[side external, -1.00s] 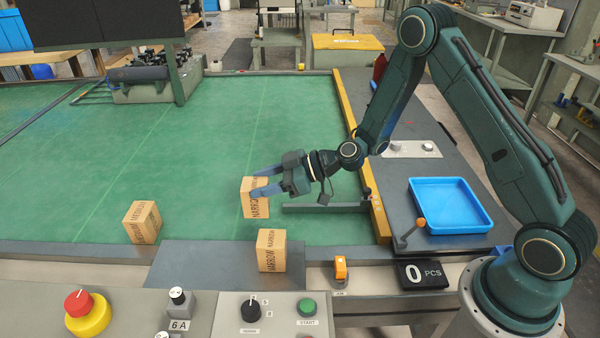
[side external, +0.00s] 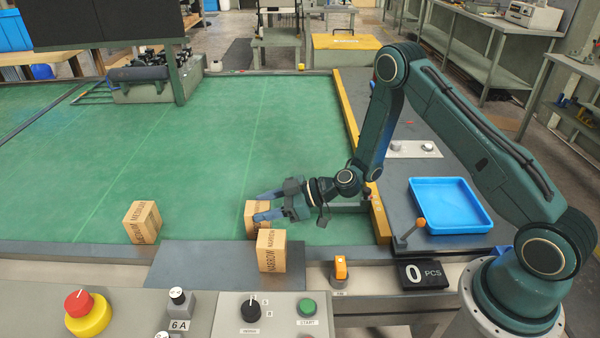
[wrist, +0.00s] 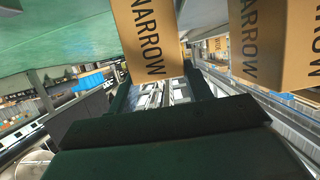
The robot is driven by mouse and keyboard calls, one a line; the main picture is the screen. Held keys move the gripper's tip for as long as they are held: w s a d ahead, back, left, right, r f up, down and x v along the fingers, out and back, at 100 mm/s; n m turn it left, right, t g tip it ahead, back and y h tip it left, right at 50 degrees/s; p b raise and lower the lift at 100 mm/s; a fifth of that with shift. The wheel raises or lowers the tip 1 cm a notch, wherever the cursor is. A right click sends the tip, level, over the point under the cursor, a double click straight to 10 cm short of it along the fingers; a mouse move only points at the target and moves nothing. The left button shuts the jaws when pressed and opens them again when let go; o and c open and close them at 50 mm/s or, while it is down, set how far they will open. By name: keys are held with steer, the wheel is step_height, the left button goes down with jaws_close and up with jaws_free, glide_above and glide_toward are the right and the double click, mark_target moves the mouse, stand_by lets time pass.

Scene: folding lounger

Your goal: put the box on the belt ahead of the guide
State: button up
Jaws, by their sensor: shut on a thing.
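My gripper (side external: 259,207) is shut on a cardboard box (side external: 251,220) over the green belt (side external: 190,170). In the wrist view this held box (wrist: 148,42) reads NARROW. A second NARROW box (side external: 270,252) stands on the grey plate in front of it and hides its lower part. I cannot tell whether the held box touches the belt. The second box shows at the right of the wrist view (wrist: 258,42). A third box (side external: 143,222), marked MEDIUM, stands on the belt to the left. The grey guide bar (side external: 350,207) is right of my gripper, partly hidden by it.
The grey plate (side external: 200,265) lies along the belt's near edge. A yellow rail (side external: 378,218) borders the belt on the right, with a blue tray (side external: 450,205) beyond it. The control panel (side external: 220,315) is at the front. The belt's middle is clear.

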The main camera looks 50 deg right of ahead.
steer(key=shift+f, duration=1.15)
steer(key=shift+f, duration=0.2)
steer(key=o, duration=1.1)
steer(key=shift+r, duration=0.15)
steer(key=shift+v, duration=6)
